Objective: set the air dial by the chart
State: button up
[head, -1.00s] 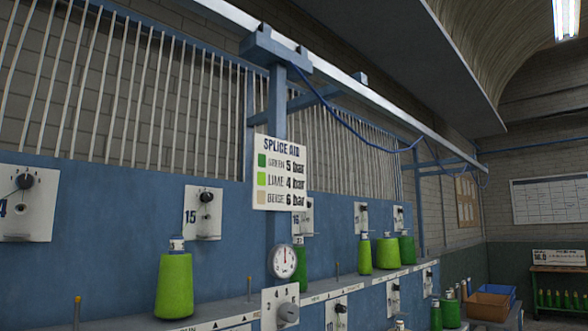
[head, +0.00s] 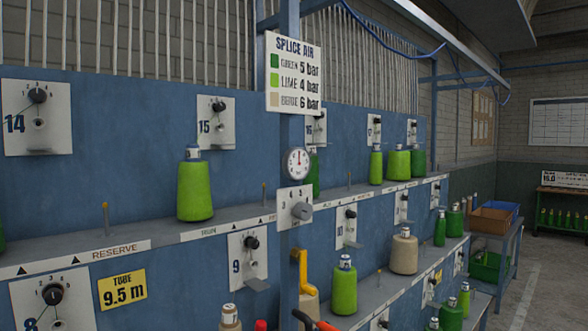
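The splice air chart (head: 293,75) is a white sign on the blue post, reading green 5 bar, lime 4 bar, beige 6 bar. Below it is a round white pressure gauge (head: 296,163); its needle points roughly upward, but the value is too small to read. Under the gauge, a white plate holds the grey air dial knob (head: 301,211). Small numbers around the knob are partly legible, with 3 and 4 at the left and top; I cannot tell its exact setting. My gripper is not in view.
Lime cones (head: 194,190) and a beige cone (head: 404,252) stand on the shelves. A yellow handle (head: 301,270) and a black and orange-red object (head: 318,325) are below the dial. A yellow sign (head: 122,289) reads tube 9.5 m. Open floor (head: 548,265) is at the right.

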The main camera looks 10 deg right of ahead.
aim_at(303, 211)
jog(key=k, duration=1.25)
jog(key=u, duration=0.65)
jog(key=i, duration=0.85)
jog(key=z, duration=0.1)
